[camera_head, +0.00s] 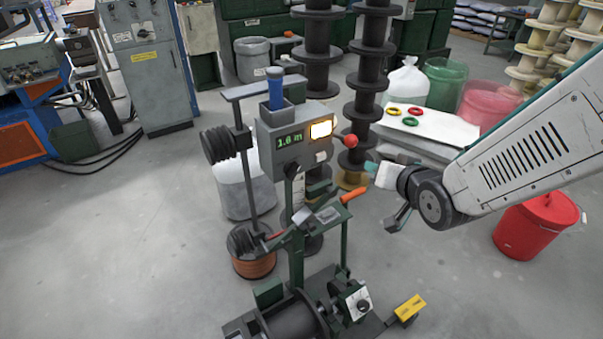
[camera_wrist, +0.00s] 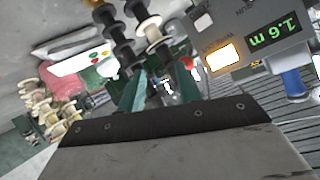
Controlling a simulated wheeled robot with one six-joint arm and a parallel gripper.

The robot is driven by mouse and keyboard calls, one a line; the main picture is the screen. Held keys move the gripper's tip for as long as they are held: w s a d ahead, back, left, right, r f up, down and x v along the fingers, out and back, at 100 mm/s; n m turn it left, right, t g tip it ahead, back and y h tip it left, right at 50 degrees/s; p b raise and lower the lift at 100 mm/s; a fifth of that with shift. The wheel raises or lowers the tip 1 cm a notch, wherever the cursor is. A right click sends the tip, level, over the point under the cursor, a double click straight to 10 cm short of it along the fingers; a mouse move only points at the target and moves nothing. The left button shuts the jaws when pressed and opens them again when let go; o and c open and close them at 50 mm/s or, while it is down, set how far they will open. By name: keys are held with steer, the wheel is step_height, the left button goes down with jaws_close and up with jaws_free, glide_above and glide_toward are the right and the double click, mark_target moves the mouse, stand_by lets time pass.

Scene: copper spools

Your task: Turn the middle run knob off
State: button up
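A grey control box (camera_head: 290,140) with a green "1.6 m" display and a lit yellow-white button stands on the winding machine. A red ball (camera_head: 350,141) sticks out at its right side. A small box low on the machine has a round dial (camera_head: 358,302). I cannot tell which part is the middle run knob. My gripper (camera_wrist: 160,90) is open, with two teal fingers apart and nothing seen between them. In the head view it is right of the control box, near the red ball and apart from it. The control box (camera_wrist: 270,35) also shows upper right in the wrist view.
Black spools (camera_head: 368,85) stack behind the box. A white table (camera_head: 440,128) with coloured rings stands behind my arm. A red bucket (camera_head: 535,225) is at right. A copper spool (camera_head: 254,265) sits at the machine's left. The floor in front right is mostly clear.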

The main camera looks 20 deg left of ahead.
steer(key=s+a+f+y, duration=0.2)
steer(key=a+f+y, duration=0.15)
steer(key=a, duration=0.45)
steer(key=t+y, duration=0.1)
steer(key=y, duration=0.2)
glide_toward(297, 172)
steer(key=x, duration=0.2)
steer(key=shift+n, duration=0.4)
steer(key=x, duration=0.7)
jaws_close()
